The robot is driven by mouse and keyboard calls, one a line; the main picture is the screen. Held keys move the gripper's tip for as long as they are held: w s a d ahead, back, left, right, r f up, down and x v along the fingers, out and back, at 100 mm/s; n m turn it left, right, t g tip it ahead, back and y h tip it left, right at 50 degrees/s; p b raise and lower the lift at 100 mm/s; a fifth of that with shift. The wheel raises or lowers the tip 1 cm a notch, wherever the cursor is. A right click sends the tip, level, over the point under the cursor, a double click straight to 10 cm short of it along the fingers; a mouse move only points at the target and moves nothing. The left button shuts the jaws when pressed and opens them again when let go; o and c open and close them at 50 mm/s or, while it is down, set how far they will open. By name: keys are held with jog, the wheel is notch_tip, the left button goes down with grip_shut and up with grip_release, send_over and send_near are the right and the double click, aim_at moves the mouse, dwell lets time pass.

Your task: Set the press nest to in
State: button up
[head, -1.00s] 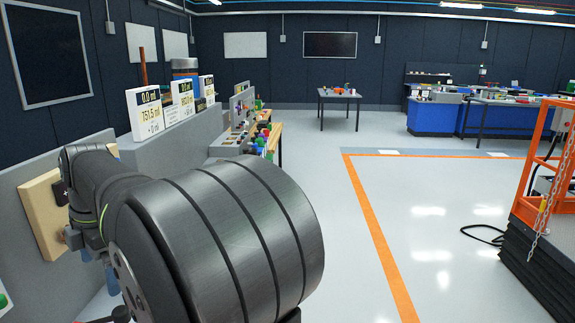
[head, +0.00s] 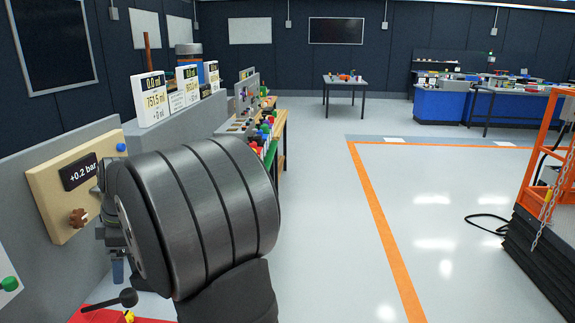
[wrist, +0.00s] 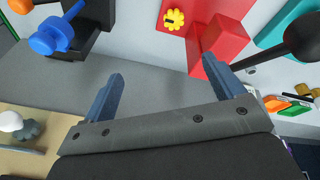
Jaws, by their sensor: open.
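No part is labelled as the press nest, and I cannot tell for sure which part it is. A red fixture (head: 95,316) shows at the bottom left of the head view, with a black ball-ended lever (head: 128,297) by it. In the wrist view the red fixture (wrist: 230,30) has a yellow knob (wrist: 174,19) and a raised red block, and the black ball (wrist: 303,35) is at right. My gripper (wrist: 165,88) is open and empty. Its right finger overlaps the red block's lower end in the picture; contact cannot be told. In the head view my arm hides most of the gripper.
A beige panel (head: 50,190) with a "+0.2 bar" display (head: 79,172) and a brown knob (head: 78,218) stands at left. A blue knob (wrist: 52,37) and a teal block (wrist: 290,25) flank the red fixture.

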jog(key=c, duration=0.7)
jog(key=s+d+m+t, duration=0.2)
jog(key=d+m, duration=0.9)
jog(key=d, duration=0.4)
jog(key=shift+c, duration=0.2)
jog(key=s+m+t, duration=0.1)
jog(key=s+m, duration=0.3)
jog(key=s, duration=1.5)
jog(key=x, duration=1.1)
jog(key=a+x, duration=0.1)
jog(key=x, duration=0.5)
jog(key=shift+w+r, duration=0.15)
jog(key=shift+w, duration=0.1)
